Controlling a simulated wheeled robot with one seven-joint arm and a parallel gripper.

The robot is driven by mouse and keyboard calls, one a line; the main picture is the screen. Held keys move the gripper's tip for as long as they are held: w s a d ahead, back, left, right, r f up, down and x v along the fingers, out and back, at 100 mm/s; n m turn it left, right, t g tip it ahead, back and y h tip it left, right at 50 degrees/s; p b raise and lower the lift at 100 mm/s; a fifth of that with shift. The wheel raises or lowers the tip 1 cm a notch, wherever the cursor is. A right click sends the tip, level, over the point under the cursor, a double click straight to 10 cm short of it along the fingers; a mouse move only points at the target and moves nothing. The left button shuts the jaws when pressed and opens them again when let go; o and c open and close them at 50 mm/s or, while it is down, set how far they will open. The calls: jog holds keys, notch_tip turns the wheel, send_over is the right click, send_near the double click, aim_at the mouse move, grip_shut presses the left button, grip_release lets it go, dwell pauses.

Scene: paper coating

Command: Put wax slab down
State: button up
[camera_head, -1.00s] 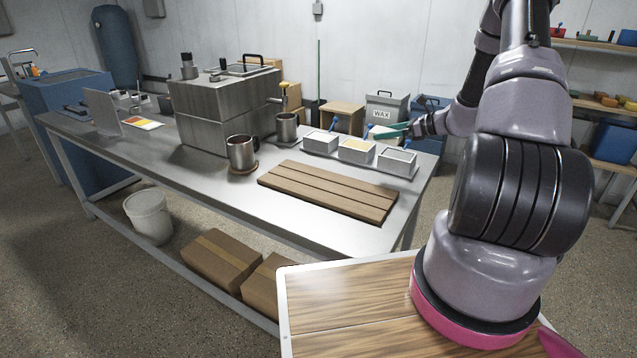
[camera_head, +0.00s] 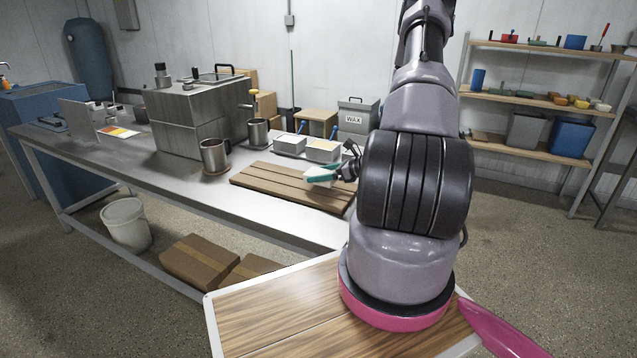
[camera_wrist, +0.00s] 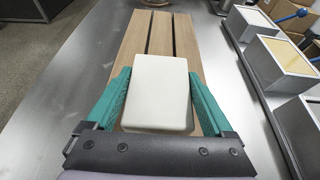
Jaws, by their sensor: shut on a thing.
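A white wax slab (camera_wrist: 158,90) is held between the two teal fingers of my gripper (camera_wrist: 157,100) in the wrist view. In the head view the slab (camera_head: 316,177) shows as a small pale block at my gripper (camera_head: 322,174), above the right end of the slatted wooden board (camera_head: 280,182). In the wrist view the board (camera_wrist: 173,32) runs away from me beneath the slab, with dark gaps between its slats. I cannot tell whether the slab touches the board.
White-topped metal boxes (camera_head: 323,151) stand on the steel table behind the board; they are at right in the wrist view (camera_wrist: 277,56). A metal mug (camera_head: 214,155) stands left of the board. A wax bin (camera_head: 355,117) is behind the table. Bare table lies left of the board (camera_wrist: 60,75).

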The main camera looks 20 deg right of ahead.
jog(key=shift+f, duration=1.4)
jog(key=shift+f, duration=0.2)
jog(key=o, duration=1.3)
jog(key=shift+d+r, duration=0.1)
jog(key=shift+r, duration=0.05)
